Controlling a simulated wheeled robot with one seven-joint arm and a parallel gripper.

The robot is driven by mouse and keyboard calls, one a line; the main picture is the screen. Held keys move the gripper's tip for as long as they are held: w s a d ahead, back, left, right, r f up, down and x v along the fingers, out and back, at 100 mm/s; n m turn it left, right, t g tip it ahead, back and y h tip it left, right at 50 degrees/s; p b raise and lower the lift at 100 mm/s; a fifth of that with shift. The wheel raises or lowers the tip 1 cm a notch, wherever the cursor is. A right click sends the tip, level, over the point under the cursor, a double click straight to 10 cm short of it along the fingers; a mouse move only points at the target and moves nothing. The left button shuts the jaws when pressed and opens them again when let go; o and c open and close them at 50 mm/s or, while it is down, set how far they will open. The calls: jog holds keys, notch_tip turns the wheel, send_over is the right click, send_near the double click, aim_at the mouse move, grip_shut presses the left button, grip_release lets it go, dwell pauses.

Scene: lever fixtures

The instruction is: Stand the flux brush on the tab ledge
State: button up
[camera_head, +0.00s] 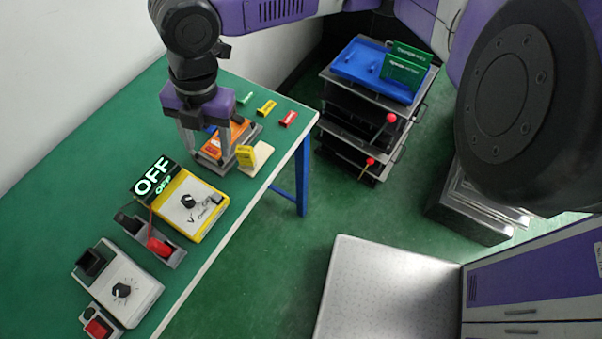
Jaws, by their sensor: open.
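My gripper (206,144) points down over the far part of the green table, with its two fingers apart. Between and just beyond the fingers are an orange block (216,143) and a bit of blue, on a grey fixture (257,128). A cream stand (261,155) is to the right of the gripper, near the table edge. A small yellow upright piece (245,156) shows at its left side. I cannot tell for sure which piece is the flux brush or which is the tab ledge. The fingers hide part of the fixture, and contact cannot be told.
Small green (245,99), yellow (267,108) and red (288,118) pieces lie beyond the gripper. A yellow box with a knob (192,204), an OFF sign (153,178), a red lever (159,247) and a white knob box (119,285) stand nearer. A shelf cart (371,100) is across the floor.

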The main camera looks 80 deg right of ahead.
jog(key=w+a+r+t+y, duration=0.25)
jog(key=w+a+r, duration=0.2)
jog(key=a, duration=0.65)
jog(key=w+a+r+t+y, duration=0.2)
jog(key=w+a+r+y, duration=0.25)
jog(key=a, duration=0.55)
jog(key=w+a+r+m+t+y, duration=0.1)
jog(key=a+r+m+t+y, duration=0.1)
jog(key=a+r+m+t, duration=0.3)
jog(key=w+a+r+m+t+y, duration=0.1)
jog(key=a+r+m+t+y, duration=0.15)
jog(key=r+m+t, duration=0.4)
jog(key=s+d+f+m+h, duration=0.5)
jog(key=s+f+m+h, duration=0.1)
jog(key=f, duration=0.2)
jog(key=s+d+f+m+h, duration=0.4)
jog(key=s+f+m+h, duration=0.15)
jog(key=s+f, duration=0.2)
jog(key=s+d+f+n+g, duration=0.1)
jog(key=s+d+f, duration=0.2)
jog(key=s, duration=0.7)
jog(key=s+d+f+n+g+h, duration=0.1)
jog(key=s+d+f+n, duration=0.1)
jog(key=s+d, duration=0.4)
jog(key=s+f, duration=0.1)
jog(key=s, duration=0.3)
jog(key=shift+s+n+g, duration=0.25)
jog(key=shift+n+g, duration=0.05)
